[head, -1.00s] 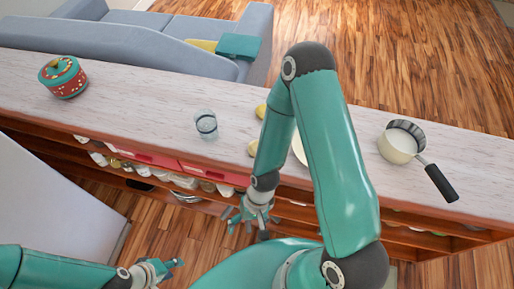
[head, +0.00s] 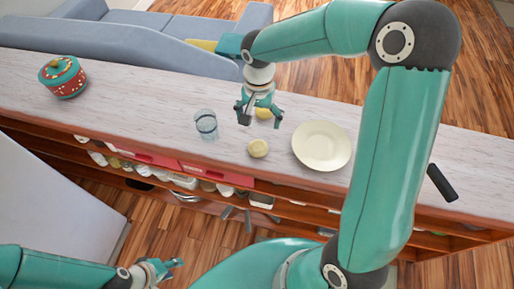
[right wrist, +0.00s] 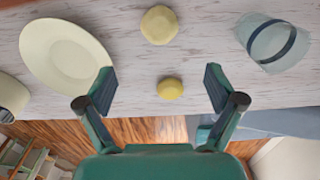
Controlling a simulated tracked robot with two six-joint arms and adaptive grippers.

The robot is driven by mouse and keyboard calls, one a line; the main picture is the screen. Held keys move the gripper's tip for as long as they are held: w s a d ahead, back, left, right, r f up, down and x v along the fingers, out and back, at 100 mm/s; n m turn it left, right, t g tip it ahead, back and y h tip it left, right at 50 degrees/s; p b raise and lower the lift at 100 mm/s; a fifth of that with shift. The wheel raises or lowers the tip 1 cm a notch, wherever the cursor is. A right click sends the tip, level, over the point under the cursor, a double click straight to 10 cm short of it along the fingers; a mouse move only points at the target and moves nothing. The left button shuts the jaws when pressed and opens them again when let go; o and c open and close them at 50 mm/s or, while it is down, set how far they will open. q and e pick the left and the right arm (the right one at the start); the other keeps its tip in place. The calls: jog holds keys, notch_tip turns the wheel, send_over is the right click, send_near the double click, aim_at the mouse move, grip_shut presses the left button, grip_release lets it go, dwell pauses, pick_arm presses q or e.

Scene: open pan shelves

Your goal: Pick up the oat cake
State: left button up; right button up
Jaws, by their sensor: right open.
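Two small round pieces lie on the pale wood counter top (head: 420,150). One is a pale cream-yellow piece (head: 257,148) with a faceted edge, nearer to me. The other is a smaller, stronger yellow piece (head: 264,113), farther back and partly hidden by my right gripper. I cannot tell for sure which is the oat cake. My right gripper (head: 261,116) is open and empty above the farther piece. In the right wrist view, the yellow piece (right wrist: 170,88) shows between the open fingers, and the pale piece (right wrist: 159,25) shows above it. My left gripper (head: 165,267) is low at the left, away from the counter.
A cream plate (head: 321,146) lies right of the pieces and a clear glass (head: 206,125) stands to their left. A red pot with a teal lid (head: 63,76) is at the far left. A pan's dark handle (head: 442,183) shows at right. Shelves run below the counter.

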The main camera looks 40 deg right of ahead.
send_over(258, 146)
jog(key=f, duration=0.7)
jog(key=shift+w+d+f, duration=0.1)
jog(key=shift+w+d, duration=0.05)
jog(key=shift+w, duration=0.05)
jog(key=shift+s+f+p, duration=0.2)
jog(key=shift+f+p, duration=0.4)
jog(key=shift+f, duration=2.1)
jog(key=c, duration=1.3)
